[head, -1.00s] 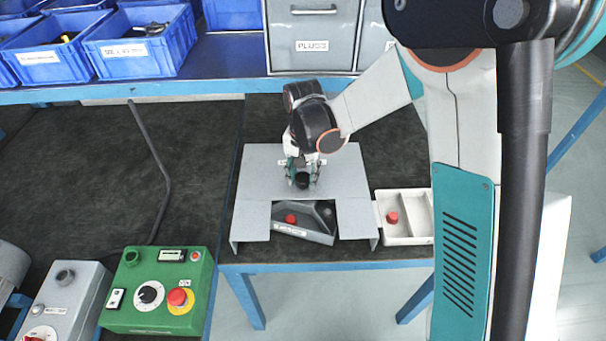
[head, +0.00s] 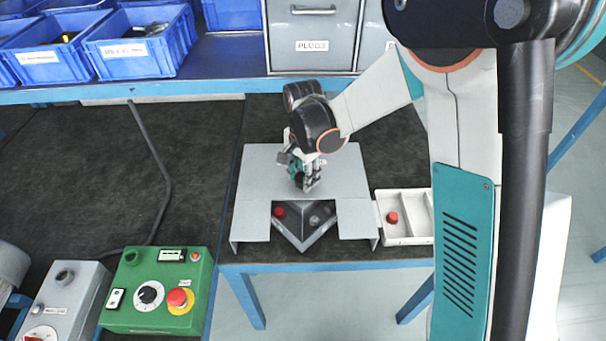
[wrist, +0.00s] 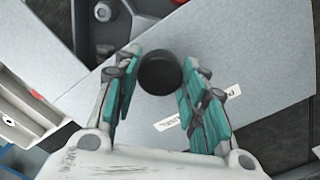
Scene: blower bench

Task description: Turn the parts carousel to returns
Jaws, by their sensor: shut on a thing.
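The parts carousel (head: 304,237) is a grey tray with dividers under a grey cover (head: 346,180). Its window at the front shows a divider corner pointing forward, with a red part (head: 279,212) in the left section and a grey part (head: 314,221) in the right. My gripper (head: 308,183) is above the cover, pointing down. In the wrist view its teal fingers are on either side of a round black knob (wrist: 160,73), and it is shut on this knob. No returns label shows in the window.
A white tray (head: 405,240) with a red part (head: 392,218) stands right of the cover. A green control box (head: 157,291) with a red button stands at the front left. Blue bins (head: 140,57) and grey drawers (head: 312,35) line the back.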

